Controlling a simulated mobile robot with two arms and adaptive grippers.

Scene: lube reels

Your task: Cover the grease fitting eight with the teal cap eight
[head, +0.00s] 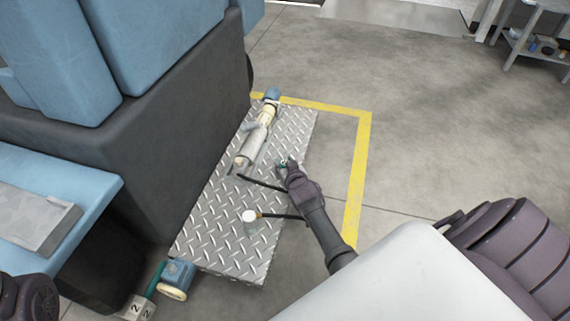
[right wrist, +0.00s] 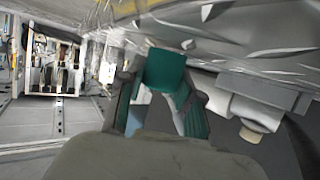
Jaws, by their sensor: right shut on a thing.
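My right gripper (head: 284,164) is over the diamond-plate platform (head: 215,215), beside a black hose. It is shut on the teal cap (right wrist: 165,70), which sits between the fingertips in the right wrist view. The cap is mostly hidden by the gripper in the head view. I cannot pick out grease fitting eight for certain in either view. My left gripper is not in view; only a dark part of my left arm shows at the lower left.
A grey and cream cylindrical tool (head: 247,152) lies on the platform, with a white-topped container (head: 249,217) nearer. A dark, blue-topped machine (head: 190,125) borders the platform's left. Floor is clear rightward.

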